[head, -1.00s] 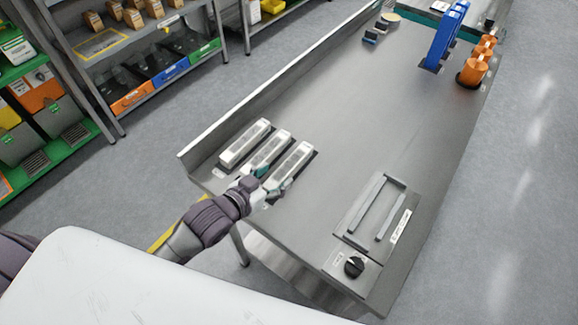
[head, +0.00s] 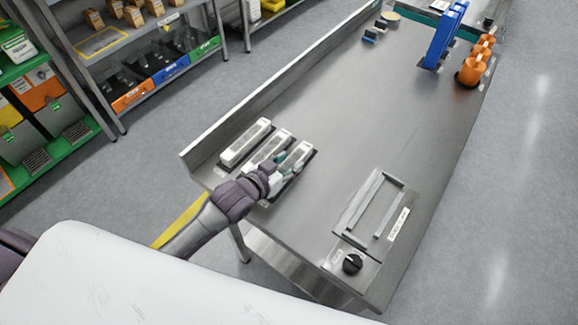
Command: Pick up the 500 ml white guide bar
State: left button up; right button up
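Three white bars lie side by side in dark holders at the near left of the steel table: a left one (head: 245,142), a middle one (head: 275,143) and a right one (head: 300,150). Their size labels are too small to read, so I cannot tell which is the 500 ml guide bar. My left gripper (head: 286,164) is over the right bar, with its fingers apart on either side of it. It hides the bar's near part, and I cannot tell whether the fingers touch it. My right gripper is not in view.
A grey rail frame (head: 355,205) and a black knob (head: 352,264) are at the table's near right. Blue uprights (head: 441,40) and orange parts (head: 471,70) stand at the far end. The table's middle is clear. A raised edge (head: 262,88) runs along its left side.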

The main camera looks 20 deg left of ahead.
pick_arm(q)
grip_shut()
jog(key=shift+r, duration=0.15)
